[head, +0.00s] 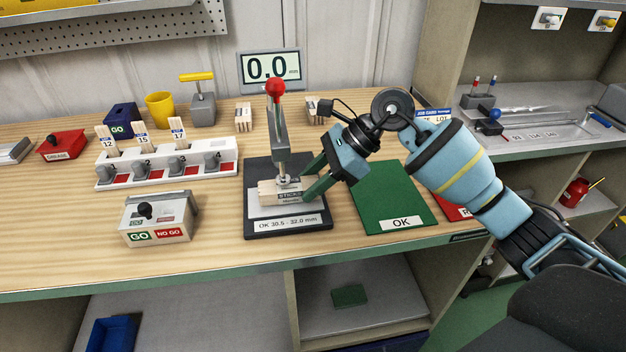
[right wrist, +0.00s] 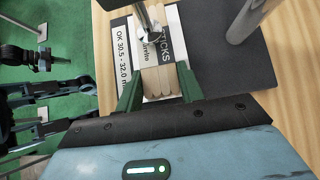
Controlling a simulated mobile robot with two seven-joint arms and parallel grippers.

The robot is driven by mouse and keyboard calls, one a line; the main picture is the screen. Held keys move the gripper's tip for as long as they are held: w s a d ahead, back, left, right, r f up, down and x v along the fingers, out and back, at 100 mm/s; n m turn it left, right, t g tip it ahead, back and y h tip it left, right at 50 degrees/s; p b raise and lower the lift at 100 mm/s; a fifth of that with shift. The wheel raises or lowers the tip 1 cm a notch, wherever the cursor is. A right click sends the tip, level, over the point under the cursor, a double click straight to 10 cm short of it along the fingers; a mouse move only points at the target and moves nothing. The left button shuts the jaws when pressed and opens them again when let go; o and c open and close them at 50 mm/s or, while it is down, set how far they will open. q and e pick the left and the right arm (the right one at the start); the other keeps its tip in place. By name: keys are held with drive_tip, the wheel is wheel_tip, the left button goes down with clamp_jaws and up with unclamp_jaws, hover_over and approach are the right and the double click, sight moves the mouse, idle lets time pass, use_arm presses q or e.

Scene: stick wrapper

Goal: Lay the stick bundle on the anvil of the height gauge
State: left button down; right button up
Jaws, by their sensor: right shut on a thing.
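The stick bundle (head: 268,195), pale sticks with a white printed band, lies level at the anvil of the height gauge (head: 260,165), under its spindle. My right gripper (head: 304,186) is shut on the bundle from the right side. In the right wrist view the bundle (right wrist: 158,82) sits between the two green fingers (right wrist: 159,92), with the gauge's metal tip over its far end. The bundle hides the anvil, so I cannot tell whether it rests on it. The gauge display (head: 271,68) reads 0.0.
The gauge's red-knobbed lever (head: 275,88) stands above the bundle. A green OK mat (head: 395,200) lies to the right. A GO/NO GO box (head: 157,218) and a white numbered rack (head: 165,164) stand to the left. The front left of the bench is clear.

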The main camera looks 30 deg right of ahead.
drive_tip(key=shift+f, duration=0.2)
idle(0.5)
drive_tip(key=o, duration=1.1)
drive_tip(key=shift+b+v, duration=0.4)
drive_tip(key=shift+v, duration=3.55)
drive_tip(key=shift+s+f, duration=0.1)
